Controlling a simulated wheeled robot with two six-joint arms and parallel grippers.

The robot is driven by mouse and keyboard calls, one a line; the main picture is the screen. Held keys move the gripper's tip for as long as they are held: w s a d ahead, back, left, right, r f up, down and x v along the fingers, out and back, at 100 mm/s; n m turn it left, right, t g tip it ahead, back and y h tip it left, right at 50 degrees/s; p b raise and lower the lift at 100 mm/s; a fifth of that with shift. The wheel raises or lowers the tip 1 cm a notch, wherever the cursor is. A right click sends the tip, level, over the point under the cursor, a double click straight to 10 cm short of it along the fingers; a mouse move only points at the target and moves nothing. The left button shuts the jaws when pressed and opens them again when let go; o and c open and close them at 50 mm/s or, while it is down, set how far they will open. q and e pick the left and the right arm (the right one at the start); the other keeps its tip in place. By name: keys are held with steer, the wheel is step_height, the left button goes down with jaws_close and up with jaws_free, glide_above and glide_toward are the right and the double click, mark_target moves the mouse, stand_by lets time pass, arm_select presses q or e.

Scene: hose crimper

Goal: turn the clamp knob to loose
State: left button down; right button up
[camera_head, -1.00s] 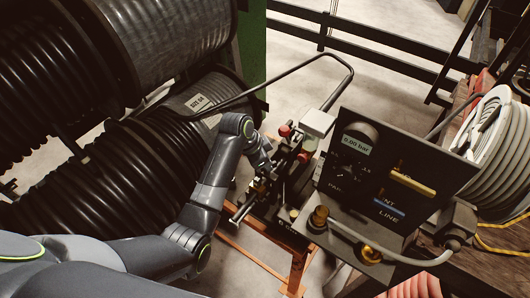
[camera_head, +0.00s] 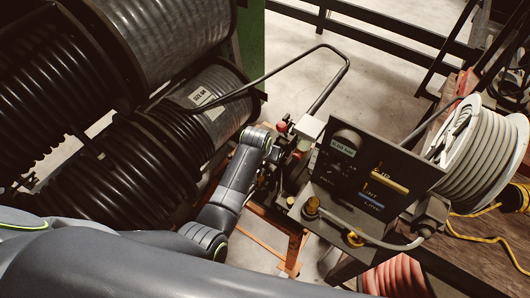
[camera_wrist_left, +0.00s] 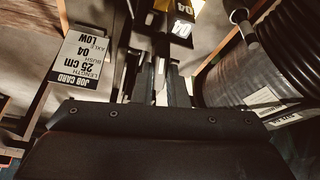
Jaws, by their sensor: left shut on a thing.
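The hose crimper (camera_head: 296,158) is the dark machine with a long bent lever (camera_head: 318,96), left of the gauge panel in the head view. My left arm reaches down to its near left side. My left gripper (camera_wrist_left: 165,80) shows in the wrist view, with its narrow fingers pointing away from the dark palm. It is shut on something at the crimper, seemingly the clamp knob. The knob is mostly hidden by the fingers, so its turn position cannot be read. In the head view my own arm covers the fingertips. My right gripper is not in view.
The gauge panel (camera_head: 365,175) with brass fittings stands right of the crimper. Large black hose reels (camera_head: 150,145) crowd the left. A white-flanged hose reel (camera_head: 478,155) is at far right. A job card (camera_wrist_left: 80,55) reads "25 cm", "04" and "LOW".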

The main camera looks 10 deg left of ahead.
arm_select(q)
steer(key=shift+n, duration=0.5)
steer(key=c, duration=1.4)
jaws_free()
steer(key=shift+c, duration=0.2)
